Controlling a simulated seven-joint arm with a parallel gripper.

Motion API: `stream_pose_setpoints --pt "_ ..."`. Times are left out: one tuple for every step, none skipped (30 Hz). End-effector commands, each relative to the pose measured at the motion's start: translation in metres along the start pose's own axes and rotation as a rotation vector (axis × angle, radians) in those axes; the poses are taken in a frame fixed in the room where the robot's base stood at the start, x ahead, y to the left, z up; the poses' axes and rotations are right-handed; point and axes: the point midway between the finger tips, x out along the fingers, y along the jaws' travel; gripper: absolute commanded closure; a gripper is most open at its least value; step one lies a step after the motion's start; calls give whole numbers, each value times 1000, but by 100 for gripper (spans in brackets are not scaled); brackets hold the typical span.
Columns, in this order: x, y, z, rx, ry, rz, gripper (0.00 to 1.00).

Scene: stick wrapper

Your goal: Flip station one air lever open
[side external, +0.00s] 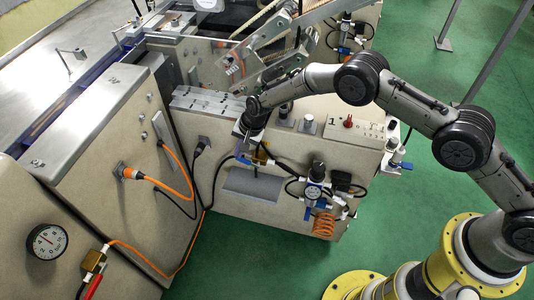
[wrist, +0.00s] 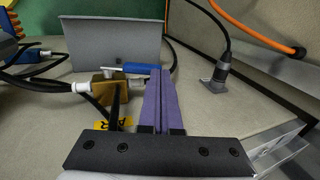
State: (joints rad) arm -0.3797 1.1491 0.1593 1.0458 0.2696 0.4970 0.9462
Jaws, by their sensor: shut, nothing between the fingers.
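The air valve is a small brass block (wrist: 112,86) with a blue lever (wrist: 140,68) lying roughly level across its top, pointing right in the wrist view. A yellow label (wrist: 113,125) is partly visible beside it. In the side view the blue lever (side external: 243,159) shows small on the front panel of the station. My gripper (wrist: 158,74) has its purple fingers together, with nothing between them. The fingertips are at the lever's free end, just right of it in the wrist view; whether they touch it I cannot tell. The gripper (side external: 240,152) points down in the side view.
A grey bent plate (wrist: 118,45) stands beyond the valve. A black cable plug (wrist: 216,70) is at right. Black hoses run left from the valve. Green floor is open in front.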

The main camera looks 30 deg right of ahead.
Motion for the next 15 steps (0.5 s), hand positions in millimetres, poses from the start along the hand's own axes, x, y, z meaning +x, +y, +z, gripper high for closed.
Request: stream_pose_setpoints --pt "4 -2 1 -3 0 25 100" --pt "4 -3 1 -3 1 41 100" --pt "6 -3 1 -3 1 63 100" --pt "8 -4 0 -2 1 78 100" --pt "6 -2 0 0 0 77 100" --pt "6 -2 0 0 -1 75 100" --pt "6 -2 0 0 -1 75 100" --pt "6 -2 0 0 -1 74 100" --pt "5 -2 0 1 -1 74 100" --pt "5 -2 0 1 -1 74 100" --pt "5 -2 0 1 -1 74 100" --pt "5 -2 0 1 -1 73 100" --pt "5 -2 0 1 -1 73 100" --pt "5 -1 0 1 -1 73 100" --pt "5 0 0 1 -1 73 100"
